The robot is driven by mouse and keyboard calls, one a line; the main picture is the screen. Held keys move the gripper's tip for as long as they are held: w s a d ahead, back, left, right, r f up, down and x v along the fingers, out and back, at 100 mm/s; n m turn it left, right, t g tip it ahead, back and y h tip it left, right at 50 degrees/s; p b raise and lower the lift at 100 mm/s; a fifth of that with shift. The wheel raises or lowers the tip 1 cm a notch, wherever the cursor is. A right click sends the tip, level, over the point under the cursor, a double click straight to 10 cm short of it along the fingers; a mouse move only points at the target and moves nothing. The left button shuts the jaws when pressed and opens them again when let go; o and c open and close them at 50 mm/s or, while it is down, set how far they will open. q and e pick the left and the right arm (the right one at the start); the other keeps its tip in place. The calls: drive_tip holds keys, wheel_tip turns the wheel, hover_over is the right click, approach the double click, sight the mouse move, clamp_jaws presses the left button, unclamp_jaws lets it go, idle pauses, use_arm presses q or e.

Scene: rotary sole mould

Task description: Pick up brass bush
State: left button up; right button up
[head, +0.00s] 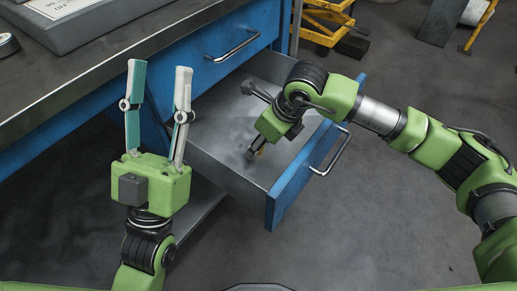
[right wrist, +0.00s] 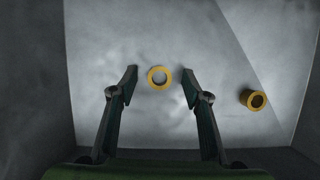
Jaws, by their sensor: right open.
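Two brass bushes lie in the open metal drawer (head: 215,150). In the right wrist view, one brass bush (right wrist: 159,88) shows as a ring, end-on, between the fingertips of my right gripper (right wrist: 160,72), with a gap on each side. The other brass bush (right wrist: 246,99) is to the right, its side and bore showing. In the head view my right gripper (head: 254,154) reaches down into the drawer, and only a small brass-coloured spot shows by its tips. My right gripper is open and empty. My left gripper (head: 158,69) is open and empty, raised left of the drawer.
The drawer's walls surround my right gripper, and its blue front (head: 291,192) has a metal handle (head: 331,152). The blue workbench (head: 95,62) with a grey slab (head: 95,22) stands at upper left. A yellow lift (head: 325,22) is behind. The floor in front is clear.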

drive_tip(key=shift+f, duration=0.1)
drive_tip(key=c, duration=1.2)
